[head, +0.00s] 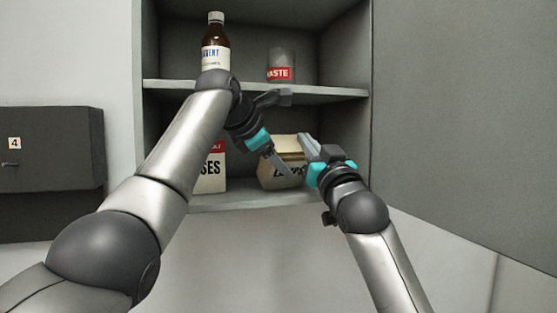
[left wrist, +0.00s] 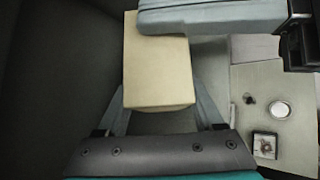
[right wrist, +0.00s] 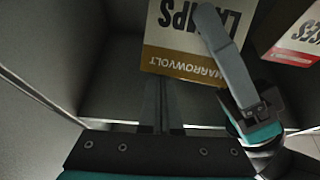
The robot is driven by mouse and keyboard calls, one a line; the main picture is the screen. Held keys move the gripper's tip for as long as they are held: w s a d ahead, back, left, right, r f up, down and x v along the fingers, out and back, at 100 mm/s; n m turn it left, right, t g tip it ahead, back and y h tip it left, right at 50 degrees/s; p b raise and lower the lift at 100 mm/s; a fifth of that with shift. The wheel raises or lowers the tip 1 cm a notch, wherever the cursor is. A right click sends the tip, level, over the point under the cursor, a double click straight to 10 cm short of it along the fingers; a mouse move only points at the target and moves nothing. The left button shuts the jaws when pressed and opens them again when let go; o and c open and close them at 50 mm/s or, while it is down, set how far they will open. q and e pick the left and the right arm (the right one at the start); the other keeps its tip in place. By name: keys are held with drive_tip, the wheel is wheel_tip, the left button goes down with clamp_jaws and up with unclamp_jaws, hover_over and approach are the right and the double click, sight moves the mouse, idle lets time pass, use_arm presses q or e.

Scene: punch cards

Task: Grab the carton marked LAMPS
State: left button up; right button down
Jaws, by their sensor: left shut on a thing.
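The LAMPS carton (head: 297,179) is in the lower compartment of the open cabinet, its lettering partly covered by my left gripper. My left gripper (head: 283,166) is shut on it; in the left wrist view its fingers (left wrist: 160,108) flank the pale carton (left wrist: 158,62). In the right wrist view the carton (right wrist: 168,38) appears upside down, with a left finger across its label. I cannot tell whether it touches the shelf. My right gripper (head: 304,146) is close to the carton's right side; its fingers (right wrist: 160,104) are together with nothing between them.
Another carton (head: 211,172), its lettering ending in SES, stands left of the LAMPS carton, partly behind my left arm. A brown bottle (head: 215,48) and a WASTE container (head: 281,66) stand on the shelf above. The open door (head: 470,110) bounds the right side.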

use_arm(q)
drive_tip(key=c, duration=0.4)
use_arm(e)
drive_tip(key=shift+f, duration=0.1)
use_arm(q)
drive_tip(key=shift+o, duration=0.2)
use_arm(e)
drive_tip(key=shift+r, duration=0.7)
use_arm(q)
drive_tip(key=shift+f, duration=0.1)
use_arm(e)
drive_tip(key=v, duration=1.2)
